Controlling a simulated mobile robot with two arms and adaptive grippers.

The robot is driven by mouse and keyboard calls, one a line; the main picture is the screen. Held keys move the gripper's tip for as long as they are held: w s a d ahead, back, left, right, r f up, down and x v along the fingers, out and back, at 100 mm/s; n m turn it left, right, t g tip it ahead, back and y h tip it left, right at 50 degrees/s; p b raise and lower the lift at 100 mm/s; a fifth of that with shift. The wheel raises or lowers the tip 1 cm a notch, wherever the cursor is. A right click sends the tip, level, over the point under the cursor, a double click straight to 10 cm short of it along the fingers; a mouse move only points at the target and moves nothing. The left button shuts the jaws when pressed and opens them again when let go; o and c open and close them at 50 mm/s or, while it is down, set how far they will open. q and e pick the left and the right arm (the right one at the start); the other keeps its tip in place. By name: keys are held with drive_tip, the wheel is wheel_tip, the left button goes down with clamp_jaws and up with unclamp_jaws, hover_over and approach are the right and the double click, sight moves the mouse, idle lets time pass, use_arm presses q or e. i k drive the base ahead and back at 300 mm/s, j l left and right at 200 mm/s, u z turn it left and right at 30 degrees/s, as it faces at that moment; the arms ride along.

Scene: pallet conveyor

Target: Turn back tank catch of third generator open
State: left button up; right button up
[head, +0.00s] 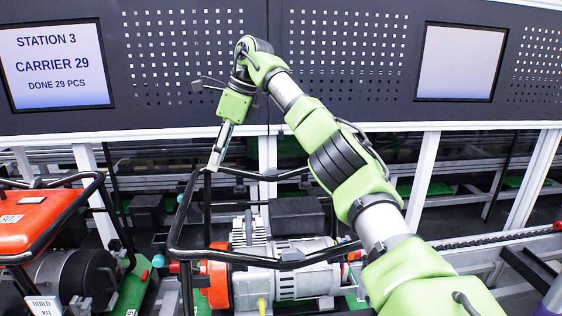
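A generator with a black tube frame (180,237) stands in the middle, with a grey engine (290,275) and an orange-red round cover (216,278) inside; no tank lies on top of it. My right gripper (214,160) points down at the frame's rear left corner, its tips close to or touching the top tube. I see it edge-on, so its opening cannot be told. No tank catch can be made out clearly; any catch at that corner is too small or hidden by the gripper. My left gripper is not in view.
Another generator with an orange-red tank (35,218) stands at the left. A dark perforated panel (340,60) with a "STATION 3, CARRIER 29" screen (58,65) and a blank screen (461,62) runs behind. A conveyor chain (500,238) runs at the right.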

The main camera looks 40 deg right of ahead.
sight(269, 171)
drive_tip(key=l, duration=0.7)
drive_tip(key=i+l, duration=0.1)
drive_tip(key=l, duration=0.55)
